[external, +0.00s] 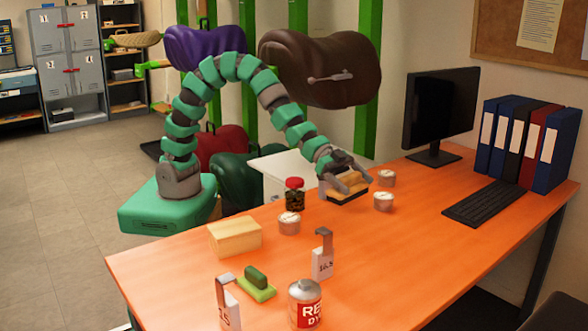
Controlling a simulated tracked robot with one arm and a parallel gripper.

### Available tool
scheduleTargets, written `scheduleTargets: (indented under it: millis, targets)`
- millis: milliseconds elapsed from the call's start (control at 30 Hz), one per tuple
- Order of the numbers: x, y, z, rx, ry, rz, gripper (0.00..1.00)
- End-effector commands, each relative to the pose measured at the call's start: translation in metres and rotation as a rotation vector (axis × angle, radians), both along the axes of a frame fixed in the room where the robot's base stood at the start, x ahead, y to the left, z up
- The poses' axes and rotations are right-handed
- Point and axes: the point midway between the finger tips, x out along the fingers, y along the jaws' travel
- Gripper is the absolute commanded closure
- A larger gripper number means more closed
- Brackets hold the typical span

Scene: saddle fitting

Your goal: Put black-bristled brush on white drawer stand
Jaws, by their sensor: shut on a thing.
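The black-bristled brush (346,192) has a tan wooden body with dark bristles underneath. It is at the far edge of the orange table. My gripper (345,182) is shut on the brush from above, with its fingers around the wooden body. I cannot tell whether the bristles touch the table or hang just above it. The white drawer stand (280,164) is behind the table, left of my gripper. Its pale top looks bare where it shows. The table and a jar hide its lower part.
A red-lidded jar (294,194) stands between the brush and the stand's front. Tins (289,223) (383,201) (386,178) sit around the brush. A wooden block (235,238), green brush (257,284) and red can (305,304) are nearer. A brown saddle (322,68) hangs behind.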

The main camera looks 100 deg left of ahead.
Motion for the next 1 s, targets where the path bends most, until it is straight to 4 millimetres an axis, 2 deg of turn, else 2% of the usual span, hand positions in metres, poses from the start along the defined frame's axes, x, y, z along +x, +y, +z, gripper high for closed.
scheduleTargets:
  millis: [33, 100, 300, 467, 733, 1000]
  targets:
    - [-0.003, -0.019, -0.006, 0.000, 0.000, -0.027, 0.36]
    - [-0.007, -0.037, -0.013, 0.001, 0.000, -0.056, 0.36]
    - [-0.015, -0.068, -0.023, 0.003, 0.002, -0.101, 0.36]
    - [-0.016, -0.073, -0.035, 0.005, 0.003, -0.109, 0.36]
    - [-0.016, -0.072, -0.079, 0.005, 0.002, -0.107, 0.36]
    - [-0.016, -0.072, -0.104, 0.003, 0.001, -0.108, 0.36]
